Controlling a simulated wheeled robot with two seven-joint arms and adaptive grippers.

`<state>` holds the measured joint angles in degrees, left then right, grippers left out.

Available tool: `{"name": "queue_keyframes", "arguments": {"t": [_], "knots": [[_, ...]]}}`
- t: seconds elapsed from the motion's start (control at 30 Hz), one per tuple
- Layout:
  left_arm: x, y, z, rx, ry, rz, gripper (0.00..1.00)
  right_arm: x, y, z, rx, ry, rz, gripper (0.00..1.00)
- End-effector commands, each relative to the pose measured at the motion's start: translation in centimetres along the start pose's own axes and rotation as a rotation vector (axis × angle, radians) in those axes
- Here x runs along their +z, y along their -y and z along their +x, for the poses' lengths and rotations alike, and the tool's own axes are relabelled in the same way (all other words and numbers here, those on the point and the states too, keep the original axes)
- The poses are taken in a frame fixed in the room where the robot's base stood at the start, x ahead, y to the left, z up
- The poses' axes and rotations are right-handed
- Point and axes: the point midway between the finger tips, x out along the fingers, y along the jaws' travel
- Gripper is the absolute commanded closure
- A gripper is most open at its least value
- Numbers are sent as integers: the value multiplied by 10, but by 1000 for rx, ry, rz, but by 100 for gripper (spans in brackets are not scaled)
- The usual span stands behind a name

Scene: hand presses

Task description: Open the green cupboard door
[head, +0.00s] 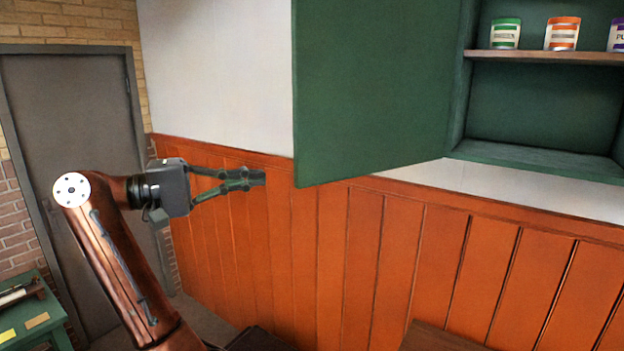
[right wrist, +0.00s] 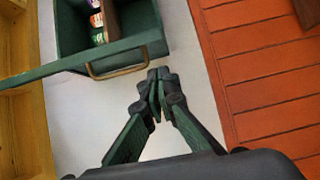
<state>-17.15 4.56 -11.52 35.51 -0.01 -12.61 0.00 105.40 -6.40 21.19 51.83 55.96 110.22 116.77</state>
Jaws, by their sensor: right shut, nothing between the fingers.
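The green cupboard door (head: 375,90) stands wide open in the head view, swung out to the left of the cupboard (head: 540,100). In the right wrist view the door (right wrist: 40,75) shows nearly edge-on, with a brass-coloured handle (right wrist: 115,72) beside it. My right gripper (head: 262,178) is shut and empty, to the left of the door's lower left corner in the head view and apart from it. Its closed fingertips also show in the right wrist view (right wrist: 160,78), near the handle but not holding it. My left gripper is not in view.
Cans, one green-labelled (head: 506,33) and one orange-labelled (head: 562,33), stand on the cupboard shelf (head: 545,57). Orange panelling (head: 400,240) covers the lower wall. A grey door (head: 75,120) is at the left, and a green table (head: 40,310) stands at the lower left.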

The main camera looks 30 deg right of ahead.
Motion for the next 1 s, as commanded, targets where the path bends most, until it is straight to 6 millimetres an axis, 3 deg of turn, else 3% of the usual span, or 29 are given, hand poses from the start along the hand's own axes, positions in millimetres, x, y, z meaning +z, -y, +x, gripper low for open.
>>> {"name": "queue_keyframes", "arguments": {"t": [0.17,0.53,0.8,1.0], "knots": [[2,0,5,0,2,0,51,0,3,22,-3,2,3,100],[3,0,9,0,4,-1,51,0,1,99,-1,3,2,100],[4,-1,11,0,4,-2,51,31,0,105,2,1,0,100],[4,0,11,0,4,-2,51,39,0,107,2,2,-2,100]]}}
